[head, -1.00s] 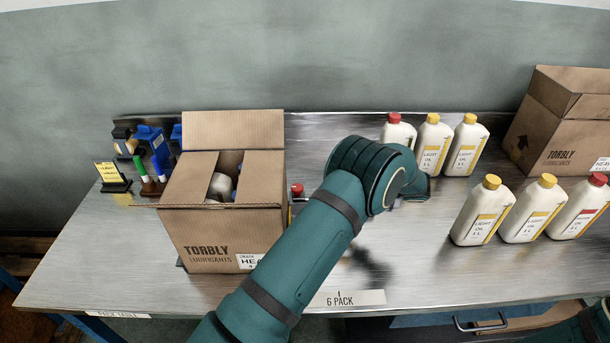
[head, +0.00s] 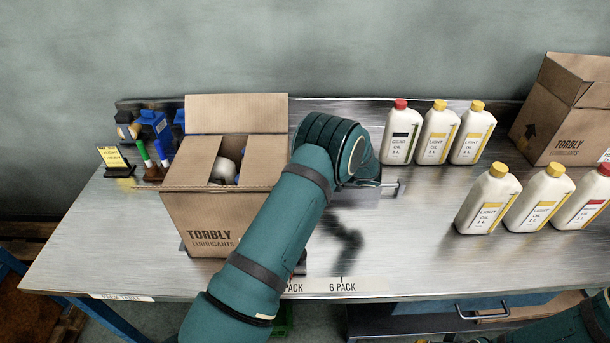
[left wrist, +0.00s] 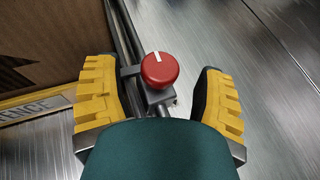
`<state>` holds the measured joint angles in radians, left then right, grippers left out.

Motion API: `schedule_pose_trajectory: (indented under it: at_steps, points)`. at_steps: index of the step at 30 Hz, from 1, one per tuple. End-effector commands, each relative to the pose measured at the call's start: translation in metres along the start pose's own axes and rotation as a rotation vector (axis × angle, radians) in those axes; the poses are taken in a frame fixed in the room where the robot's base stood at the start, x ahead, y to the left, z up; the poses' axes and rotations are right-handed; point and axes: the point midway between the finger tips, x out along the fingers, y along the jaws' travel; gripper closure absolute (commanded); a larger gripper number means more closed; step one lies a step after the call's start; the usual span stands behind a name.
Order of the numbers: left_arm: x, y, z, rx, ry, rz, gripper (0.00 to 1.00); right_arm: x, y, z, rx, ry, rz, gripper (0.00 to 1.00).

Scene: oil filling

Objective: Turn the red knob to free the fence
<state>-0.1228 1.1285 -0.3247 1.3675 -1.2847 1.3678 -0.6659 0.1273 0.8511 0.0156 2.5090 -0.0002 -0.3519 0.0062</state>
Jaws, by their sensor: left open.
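The red knob (left wrist: 160,70), with a white mark on its top, sits on a grey metal bracket in the left wrist view. My left gripper (left wrist: 158,77) is open, with one yellow-padded finger on each side of the knob. Gaps show between the knob and both fingers. The fence (left wrist: 45,107), a metal strip lettered "FENCE", runs beside a cardboard box. In the head view my left arm hides the knob and the gripper's fingers. My right gripper is out of sight.
The open TORBLY box (head: 215,215) stands close left of my left arm. Several oil bottles (head: 437,135) stand to the right, with another carton (head: 565,125) at far right. The metal bench (head: 410,250) is clear in front of my wrist.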

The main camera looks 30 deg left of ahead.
Motion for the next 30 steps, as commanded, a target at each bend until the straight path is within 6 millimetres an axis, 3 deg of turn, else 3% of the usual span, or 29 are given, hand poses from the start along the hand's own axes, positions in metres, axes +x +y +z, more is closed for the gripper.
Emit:
schedule_pose_trajectory:
  at_steps: [11, 17, 30]
  points:
    - [0.0048, 0.0001, 0.0001, 0.000, 0.001, 0.000, 0.29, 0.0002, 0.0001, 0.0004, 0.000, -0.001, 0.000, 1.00]
    - [0.0046, 0.0000, 0.0000, 0.000, 0.001, 0.000, 0.99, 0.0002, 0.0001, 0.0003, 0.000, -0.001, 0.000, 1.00]
    - [0.0055, -0.0005, 0.0002, -0.007, -0.001, 0.013, 1.00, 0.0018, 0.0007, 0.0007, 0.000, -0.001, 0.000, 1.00]
